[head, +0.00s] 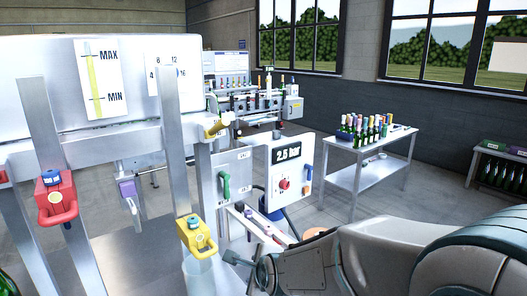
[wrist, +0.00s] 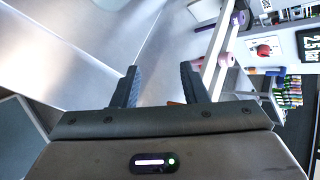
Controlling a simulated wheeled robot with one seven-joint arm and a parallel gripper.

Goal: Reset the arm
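My arm (head: 390,250) reaches in from the lower right of the head view. My gripper (wrist: 158,74) shows in the wrist view with its two dark fingers well apart and nothing between them. In the head view its dark end (head: 236,259) is just right of and below a yellow lockout-type valve piece (head: 197,237); whether they touch cannot be told.
A machine with a white level-gauge panel (head: 95,80) and steel posts fills the left. A red handle piece (head: 57,198) hangs there. A control box (head: 288,172) reading 2.5 stands ahead. A bottle table (head: 362,172) is at the right, with open floor before it.

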